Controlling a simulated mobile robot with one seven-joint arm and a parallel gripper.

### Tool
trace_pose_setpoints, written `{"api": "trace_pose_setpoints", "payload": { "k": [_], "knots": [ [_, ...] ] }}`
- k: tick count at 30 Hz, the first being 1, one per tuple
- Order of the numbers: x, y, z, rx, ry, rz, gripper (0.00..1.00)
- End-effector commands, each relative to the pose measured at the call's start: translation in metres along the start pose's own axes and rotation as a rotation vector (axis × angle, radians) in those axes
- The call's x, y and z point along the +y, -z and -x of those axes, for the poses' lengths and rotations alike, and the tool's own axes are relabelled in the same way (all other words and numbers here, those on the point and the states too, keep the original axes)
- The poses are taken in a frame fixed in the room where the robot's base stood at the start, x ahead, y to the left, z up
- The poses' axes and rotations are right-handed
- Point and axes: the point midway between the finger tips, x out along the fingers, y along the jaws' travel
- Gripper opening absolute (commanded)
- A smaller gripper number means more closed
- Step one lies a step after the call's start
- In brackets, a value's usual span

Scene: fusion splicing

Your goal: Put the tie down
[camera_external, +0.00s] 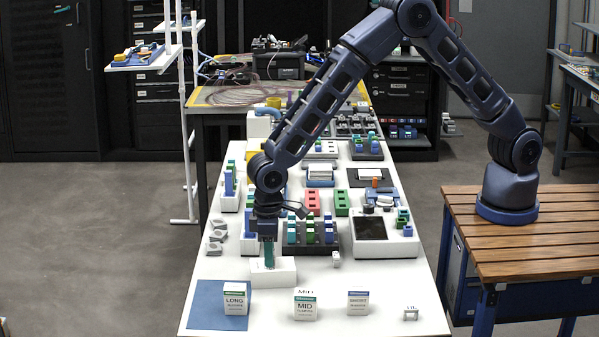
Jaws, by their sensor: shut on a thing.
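My gripper (268,238) points straight down over the front left part of the white table. It is shut on a slim teal-green piece (269,256), which I take to be the tie. The piece stands upright at a low white block (285,269). I cannot tell whether it touches the block, sits in it or hangs just above it. The fingers hide the top of the piece.
A blue mat (205,305) with a LONG box (236,298) lies front left. A MID box (305,304) and another small box (358,302) stand to its right. A rack of coloured pieces (310,250) is close right of my gripper. Grey clips (216,236) lie left.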

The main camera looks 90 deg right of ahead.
Motion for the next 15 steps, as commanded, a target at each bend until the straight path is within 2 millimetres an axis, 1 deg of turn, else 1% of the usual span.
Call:
{"api": "trace_pose_setpoints", "payload": {
  "k": [4, 5, 6, 8, 15],
  "knots": [
    [0.0001, -0.0002, -0.0029, -0.001, 0.0, 0.0, 0.11],
    [0.0, -0.0001, -0.0032, -0.001, 0.0, 0.0, 0.34],
    [0.0, -0.0001, -0.0028, -0.001, 0.0, 0.0, 0.42],
    [0.0, -0.0001, -0.0028, -0.001, 0.0, 0.0, 0.53],
    [0.0, -0.0001, -0.0026, 0.0, 0.0, 0.0, 0.54]
  ]
}}
